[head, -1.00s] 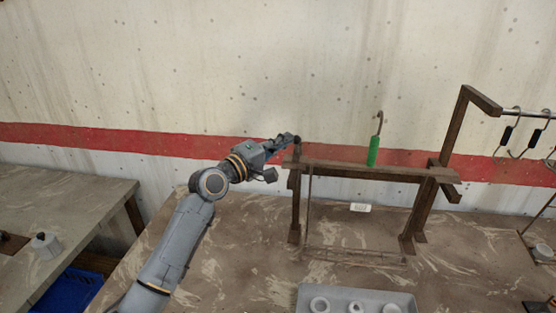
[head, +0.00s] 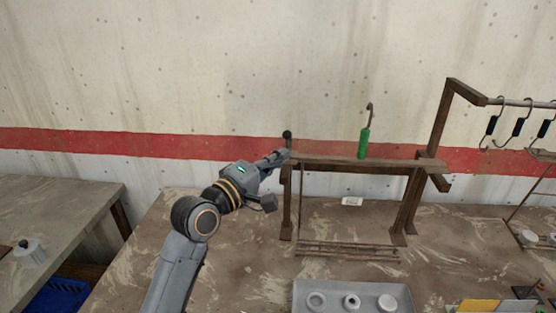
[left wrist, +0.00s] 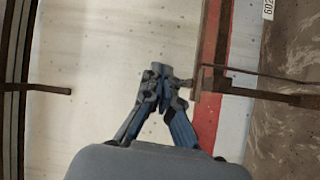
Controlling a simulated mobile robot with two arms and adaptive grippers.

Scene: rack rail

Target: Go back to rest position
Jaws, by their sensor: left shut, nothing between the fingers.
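My left gripper (head: 279,157) is at the left end of the wooden rack (head: 385,166), close to a dark round knob (head: 287,134) on that end. Its fingers are shut with nothing between them. In the left wrist view the closed fingertips (left wrist: 160,75) are beside the rack's wooden beam (left wrist: 211,60); I cannot tell whether they touch it. A hook with a green handle (head: 364,143) stands upright on the rack's top rail. My right gripper is not in view.
Hooks with black handles (head: 519,127) hang from a bar at the right. A grey tray (head: 326,286) with white round parts lies at the front. A white label (head: 352,201) lies behind the lower rail. A second table (head: 70,200) with a blue crate (head: 58,297) below is at the left.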

